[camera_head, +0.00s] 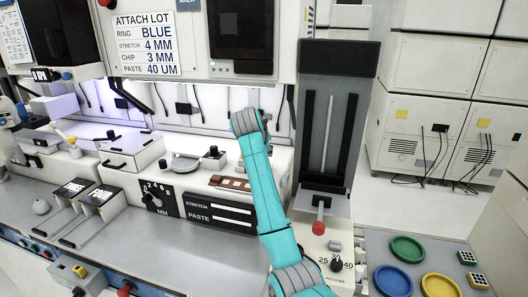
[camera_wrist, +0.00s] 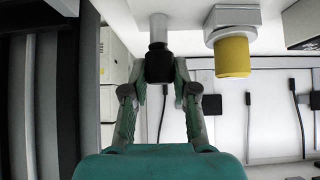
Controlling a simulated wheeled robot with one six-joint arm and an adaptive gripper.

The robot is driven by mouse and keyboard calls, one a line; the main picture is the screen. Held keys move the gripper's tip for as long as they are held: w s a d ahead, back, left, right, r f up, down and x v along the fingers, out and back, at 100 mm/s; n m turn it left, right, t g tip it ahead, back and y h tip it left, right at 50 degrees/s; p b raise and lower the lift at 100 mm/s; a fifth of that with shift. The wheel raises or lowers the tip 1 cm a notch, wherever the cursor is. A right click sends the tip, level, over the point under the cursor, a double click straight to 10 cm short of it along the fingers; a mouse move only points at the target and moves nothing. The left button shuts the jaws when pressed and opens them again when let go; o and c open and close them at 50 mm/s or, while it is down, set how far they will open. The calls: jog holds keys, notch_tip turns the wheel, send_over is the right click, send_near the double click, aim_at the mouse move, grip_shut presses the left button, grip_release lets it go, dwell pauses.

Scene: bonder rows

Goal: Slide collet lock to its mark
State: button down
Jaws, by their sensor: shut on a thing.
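In the wrist view, my gripper (camera_wrist: 160,84) is shut on a black knob (camera_wrist: 159,66), with one finger on each side of it. The knob sits at the end of a pale grey shaft (camera_wrist: 158,28). I cannot tell for sure that this knob is the collet lock, and I cannot make out its mark. A yellow cylinder (camera_wrist: 232,57) on a grey metal collar (camera_wrist: 232,20) is just to the right, apart from my fingers. In the head view my teal arm reaches up to the bonder's bay, and its fingers and the knob are hidden.
A lot sign (camera_head: 146,45) reads ring blue, stretch 4 mm, chip 3 mm, paste 40 um. A numbered dial (camera_head: 154,201) and stretch and paste slots (camera_head: 216,215) are on the bench front. Blue (camera_head: 393,281), green (camera_head: 408,248) and yellow (camera_head: 441,287) rings lie at right.

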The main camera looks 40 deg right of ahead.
jog(key=n+t+y, duration=0.1)
jog(key=n+y, duration=0.1)
jog(key=n, duration=0.1)
jog(key=shift+s+d+n+t, duration=0.1)
jog(key=shift+n+t, duration=0.2)
jog(key=shift+t, duration=0.1)
jog(key=n+t+y, duration=0.1)
jog(key=n+y, duration=0.1)
jog(key=n, duration=0.1)
jog(key=shift+n+y, duration=0.3)
jog(key=n+y, duration=0.2)
jog(key=n, duration=0.1)
jog(key=shift+d+n+t+y, duration=0.1)
jog(key=shift+n+t+y, duration=0.2)
jog(key=shift+y, duration=0.1)
jog(key=shift+n+y, duration=1.3)
jog(key=shift+n, duration=0.4)
jog(key=c, duration=0.9)
grip_release()
